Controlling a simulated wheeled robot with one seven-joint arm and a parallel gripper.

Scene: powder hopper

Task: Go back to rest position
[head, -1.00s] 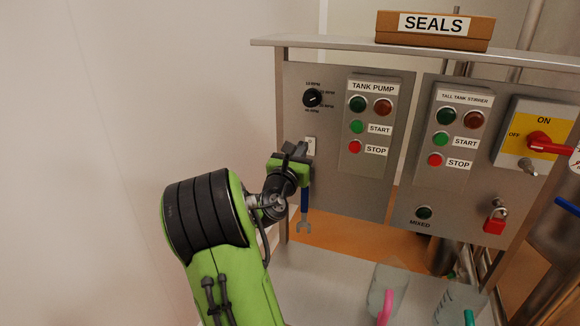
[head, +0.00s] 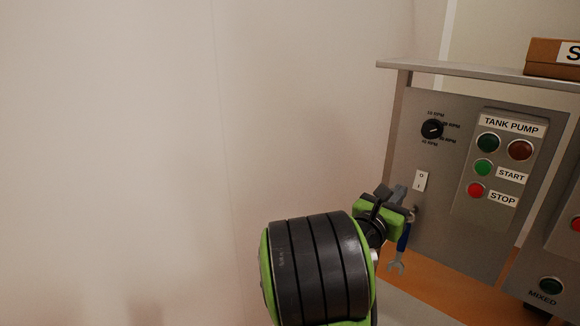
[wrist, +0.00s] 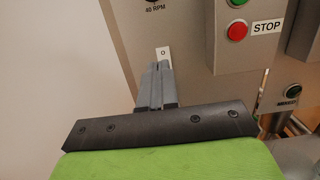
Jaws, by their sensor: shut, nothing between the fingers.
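My gripper (head: 398,193) is at the lower left part of the grey control panel (head: 440,215), just below a white rocker switch (head: 421,181) marked O and I. In the wrist view the two grey fingers (wrist: 158,68) are together with nothing between them. They point at the panel and cover the lower part of the switch (wrist: 163,53). I cannot tell whether the fingertips touch it. My green and black arm fills the lower middle of the head view.
A wrench with a blue handle (head: 403,240) hangs beside my gripper. The tank pump box (head: 497,165) with its lights and buttons and a speed knob (head: 432,129) are on the panel. A shelf edge (head: 470,76) overhangs it. A bare wall (head: 120,150) is left.

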